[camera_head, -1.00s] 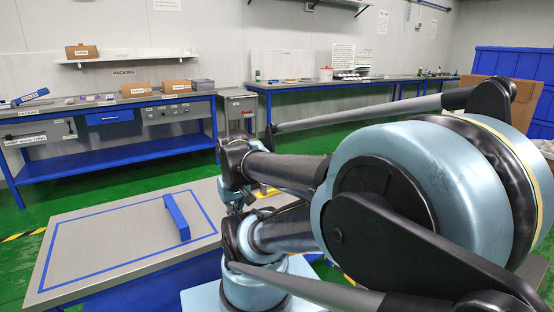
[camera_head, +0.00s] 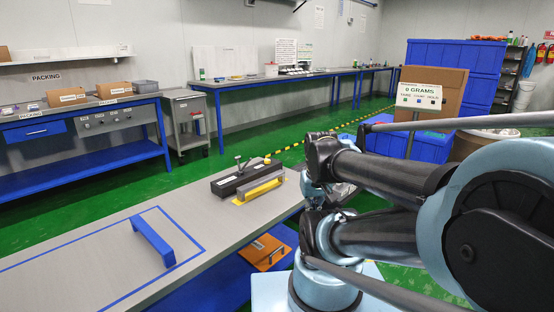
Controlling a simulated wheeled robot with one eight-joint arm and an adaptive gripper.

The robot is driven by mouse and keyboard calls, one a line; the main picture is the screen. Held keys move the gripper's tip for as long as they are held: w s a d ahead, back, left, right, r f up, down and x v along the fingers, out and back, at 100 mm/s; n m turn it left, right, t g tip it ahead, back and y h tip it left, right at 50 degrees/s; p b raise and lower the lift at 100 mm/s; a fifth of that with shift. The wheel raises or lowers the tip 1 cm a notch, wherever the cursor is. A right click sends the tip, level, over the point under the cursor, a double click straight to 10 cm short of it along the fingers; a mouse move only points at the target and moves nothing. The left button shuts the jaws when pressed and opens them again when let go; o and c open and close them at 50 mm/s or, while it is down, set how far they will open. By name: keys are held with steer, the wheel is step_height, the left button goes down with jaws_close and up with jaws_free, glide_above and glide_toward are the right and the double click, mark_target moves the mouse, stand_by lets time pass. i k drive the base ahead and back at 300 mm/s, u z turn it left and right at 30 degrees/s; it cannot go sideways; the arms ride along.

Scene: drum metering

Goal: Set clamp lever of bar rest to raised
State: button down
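A long dark block (camera_head: 232,184) lies at the far end of the grey bench, with a short upright lever with a knob (camera_head: 239,162) near its middle back. It looks like the bar rest with its clamp lever. The lever's exact setting is too small to tell. A grey bar on a yellow base (camera_head: 262,187) lies right beside the block on its near right side. My arm is folded at the right of the view, its wrist region (camera_head: 315,188) right of the block and apart from it. The gripper's fingers are not clearly visible behind the arm links.
A blue raised handle (camera_head: 153,242) stands on the near bench inside a blue outline. An orange panel (camera_head: 266,252) lies lower on a blue shelf. A scale display (camera_head: 419,95) reads 0 GRAMS. Blue crates (camera_head: 452,54) stand behind. Green floor lies open beyond the bench.

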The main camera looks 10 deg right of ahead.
mark_target(237, 158)
steer(key=z, duration=0.75)
steer(key=k, duration=1.1)
steer(key=u, duration=0.95)
steer(key=i, duration=1.05)
steer(key=z, duration=0.05)
